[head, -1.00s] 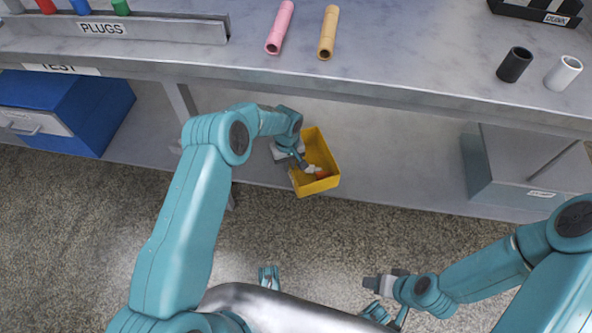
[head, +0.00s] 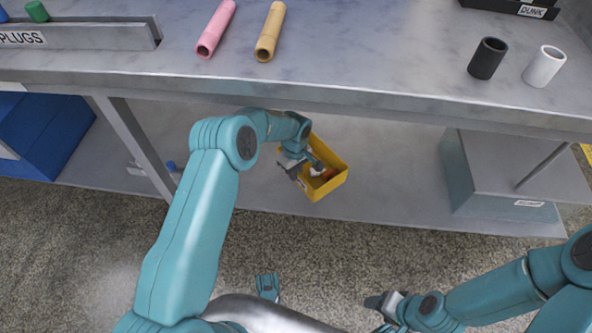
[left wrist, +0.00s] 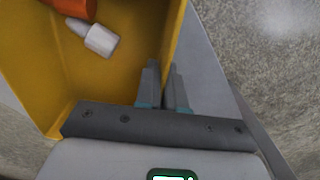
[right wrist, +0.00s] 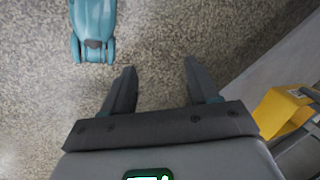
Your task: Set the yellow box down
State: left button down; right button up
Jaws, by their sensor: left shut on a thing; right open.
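The yellow box (head: 328,188) is an open-topped bin, tilted in the head view and in front of the lower shelf (head: 390,190). My left gripper (head: 297,168) is shut on one side wall of it. In the left wrist view, the fingers (left wrist: 164,88) pinch that wall (left wrist: 174,40). An orange item (left wrist: 72,8) and a white-tipped item (left wrist: 100,40) lie inside. The yellow box also shows at the right edge of the right wrist view (right wrist: 282,112). Whether its base touches the shelf cannot be told. My right gripper (right wrist: 160,68) is open and empty above the floor.
A grey box (head: 500,180) stands on the shelf's right part, a blue box (head: 45,135) on its left, beyond a table leg (head: 137,145). The shelf between is mostly clear. The worktop (head: 370,60) above holds pink, tan, black and white tubes and overhangs the shelf.

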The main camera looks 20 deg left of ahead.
aim_at(311, 165)
pick_arm(q)
jog(key=shift+w+d+r+t, duration=0.15)
jog(key=shift+w+d+r, duration=0.15)
jog(key=shift+r, duration=0.2)
jog(key=shift+w+d+r+t, duration=0.15)
jog(key=shift+w+r, duration=0.25)
jog(key=shift+r, duration=0.05)
jog(key=shift+f+b, duration=1.8)
jog(key=shift+f, duration=2.05)
pick_arm(e)
jog(key=shift+w+d+f, duration=0.15)
jog(key=shift+w+f, duration=0.1)
jog(key=shift+f, duration=0.3)
jog(key=shift+w+d+f, duration=0.2)
jog(key=shift+w+f, duration=0.05)
jog(key=shift+f, duration=0.3)
jog(key=shift+w+d+f, duration=0.15)
jog(key=shift+w+f, duration=0.1)
jog(key=shift+f, duration=0.3)
pick_arm(q)
jog(key=shift+s, duration=0.1)
jog(key=shift+f+b, duration=0.55)
jog(key=shift+f, duration=0.05)
pick_arm(e)
jog(key=shift+f, duration=0.55)
pick_arm(q)
jog(key=c, duration=1.2)
grip_release()
